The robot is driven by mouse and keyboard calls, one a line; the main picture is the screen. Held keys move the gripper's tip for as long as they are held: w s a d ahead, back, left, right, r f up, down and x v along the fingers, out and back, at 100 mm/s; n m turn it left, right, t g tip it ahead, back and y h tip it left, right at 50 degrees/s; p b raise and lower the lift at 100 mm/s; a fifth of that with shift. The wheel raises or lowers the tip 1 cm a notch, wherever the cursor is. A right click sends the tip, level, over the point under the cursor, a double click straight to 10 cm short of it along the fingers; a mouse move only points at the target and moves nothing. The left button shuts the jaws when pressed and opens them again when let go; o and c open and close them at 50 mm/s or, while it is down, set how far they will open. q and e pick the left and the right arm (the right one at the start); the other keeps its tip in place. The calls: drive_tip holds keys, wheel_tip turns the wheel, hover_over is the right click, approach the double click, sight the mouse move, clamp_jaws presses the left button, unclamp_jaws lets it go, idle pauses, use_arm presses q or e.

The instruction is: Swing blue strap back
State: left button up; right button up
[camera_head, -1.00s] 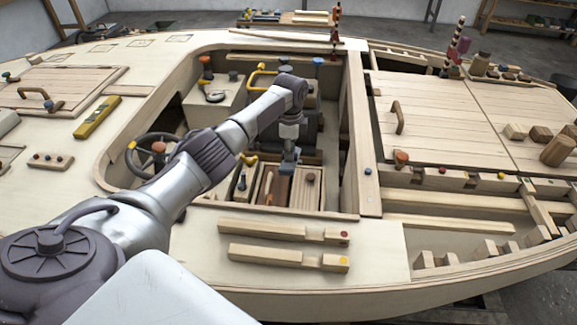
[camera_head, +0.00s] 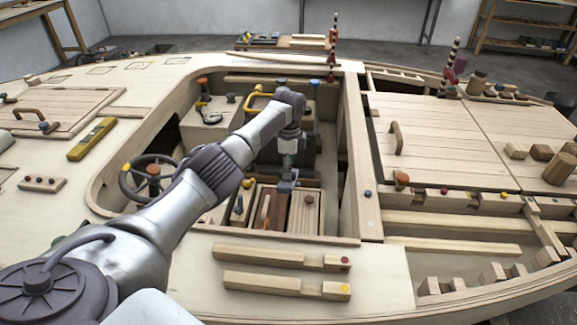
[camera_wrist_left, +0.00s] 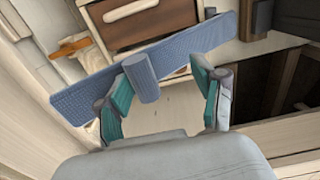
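The blue strap (camera_wrist_left: 185,52) shows in the left wrist view as a flat textured band running diagonally across a brown wooden lid with a pale handle. A blue cylindrical grip (camera_wrist_left: 142,76) stands out from the band. My left gripper (camera_wrist_left: 164,78) is open, with its two teal-padded fingers apart. The blue grip is between them, close to the left-hand finger; I cannot tell whether they touch. In the head view my left gripper (camera_head: 287,180) reaches down into the cockpit over the wooden lids, and the strap there is mostly hidden. My right gripper is not in view.
The cockpit rim surrounds my left arm. A steering wheel (camera_head: 152,178) stands left of the arm, and a yellow bent handle (camera_head: 257,97) is behind it. Two notched wooden bars (camera_head: 285,286) lie on the near deck. A planked hatch (camera_head: 430,135) lies to the right.

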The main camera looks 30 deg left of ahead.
use_arm(q)
drive_tip(key=shift+r, duration=0.15)
idle(0.3)
wheel_tip(320, 180, up, 12)
idle(0.5)
drive_tip(key=shift+c, duration=0.2)
